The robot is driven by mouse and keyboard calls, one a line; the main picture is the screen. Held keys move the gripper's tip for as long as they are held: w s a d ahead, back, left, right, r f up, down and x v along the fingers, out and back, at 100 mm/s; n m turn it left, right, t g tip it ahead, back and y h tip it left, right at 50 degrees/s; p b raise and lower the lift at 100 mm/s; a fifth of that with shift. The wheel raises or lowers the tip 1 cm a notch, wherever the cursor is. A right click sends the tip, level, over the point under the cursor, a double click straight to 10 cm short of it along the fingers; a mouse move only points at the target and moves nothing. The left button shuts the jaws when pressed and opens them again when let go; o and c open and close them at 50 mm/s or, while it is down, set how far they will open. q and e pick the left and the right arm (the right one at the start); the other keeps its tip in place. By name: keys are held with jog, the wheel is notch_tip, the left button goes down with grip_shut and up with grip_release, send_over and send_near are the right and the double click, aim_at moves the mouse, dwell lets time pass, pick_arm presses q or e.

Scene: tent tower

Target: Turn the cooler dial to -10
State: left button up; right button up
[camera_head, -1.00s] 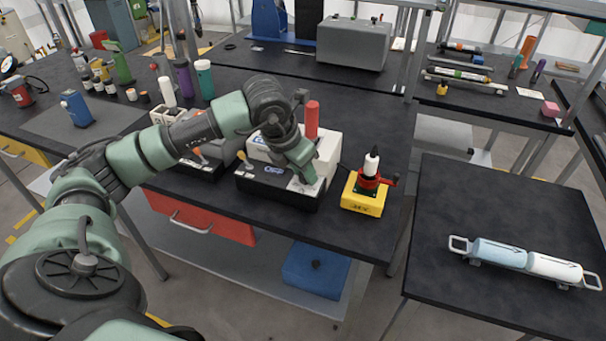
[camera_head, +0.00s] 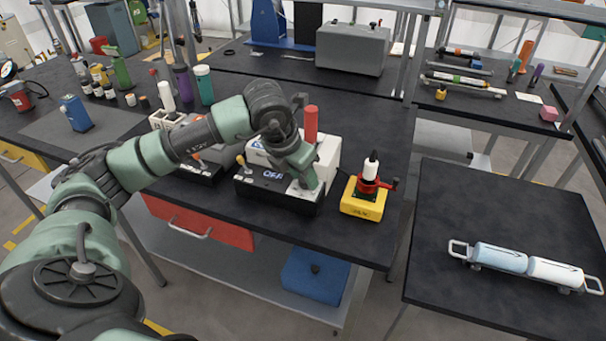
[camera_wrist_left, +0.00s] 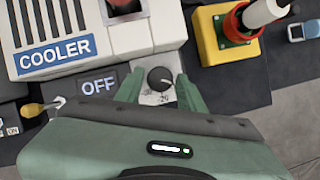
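The cooler (camera_head: 327,156) is a white unit on a black base on the dark workbench. In the left wrist view its blue COOLER label (camera_wrist_left: 55,52) and a display (camera_wrist_left: 98,86) reading OFF show. The round dark dial (camera_wrist_left: 160,75) sits on a pale panel with a partly readable scale; a "20" mark shows below it. My left gripper (camera_head: 306,183) is over the front right of the cooler. In the left wrist view the left gripper (camera_wrist_left: 159,82) is open, one green finger on each side of the dial, with gaps visible. My right gripper is not in view.
A yellow box (camera_head: 361,205) with a red clamp and white bottle stands just right of the cooler. A yellow-tipped lever (camera_wrist_left: 33,109) rises beside the display. A red cylinder (camera_head: 311,124) stands behind my gripper. The right table (camera_head: 440,210) is mostly clear.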

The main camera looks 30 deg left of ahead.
pick_arm(q)
jog(key=b+v, duration=0.1)
jog(key=v, duration=0.6)
jog(key=shift+r, duration=0.45)
jog(key=shift+s+f, duration=0.1)
jog(key=shift+s, duration=0.05)
